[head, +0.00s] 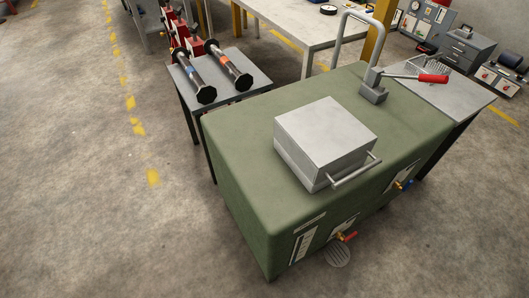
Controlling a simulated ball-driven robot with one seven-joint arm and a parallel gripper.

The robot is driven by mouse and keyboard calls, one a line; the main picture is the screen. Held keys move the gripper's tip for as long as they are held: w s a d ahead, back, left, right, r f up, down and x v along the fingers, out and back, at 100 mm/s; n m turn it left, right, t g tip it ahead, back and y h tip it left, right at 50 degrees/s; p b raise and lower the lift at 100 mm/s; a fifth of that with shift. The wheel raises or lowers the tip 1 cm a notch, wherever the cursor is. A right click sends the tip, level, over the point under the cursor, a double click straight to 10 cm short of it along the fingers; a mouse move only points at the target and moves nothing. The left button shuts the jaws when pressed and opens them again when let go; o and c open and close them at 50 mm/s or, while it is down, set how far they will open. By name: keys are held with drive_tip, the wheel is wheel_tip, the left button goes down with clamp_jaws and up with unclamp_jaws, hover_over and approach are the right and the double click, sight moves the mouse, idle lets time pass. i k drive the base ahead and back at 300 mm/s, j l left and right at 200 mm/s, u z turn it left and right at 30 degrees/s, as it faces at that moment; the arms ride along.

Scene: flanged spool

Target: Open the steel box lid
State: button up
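The steel box (322,146) sits on top of a green cabinet-like tank (240,140), near its front right part. Its flat lid (325,126) looks shut. A bar handle (355,171) sticks out at the box's front right side, toward the tank's front edge. My gripper is not in this view, and nothing touches the box.
A tap-like post with a curved pipe and red-handled lever (432,78) stands behind the box. Two flanged spools (228,63) lie on a small grey table (250,75) at the left. The floor (100,220) at the left is clear.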

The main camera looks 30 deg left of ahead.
sight(323, 139)
drive_tip(key=u, duration=0.4)
drive_tip(key=i+l+z, duration=0.25)
drive_tip(key=i+l, duration=0.4)
drive_tip(key=i, duration=0.15)
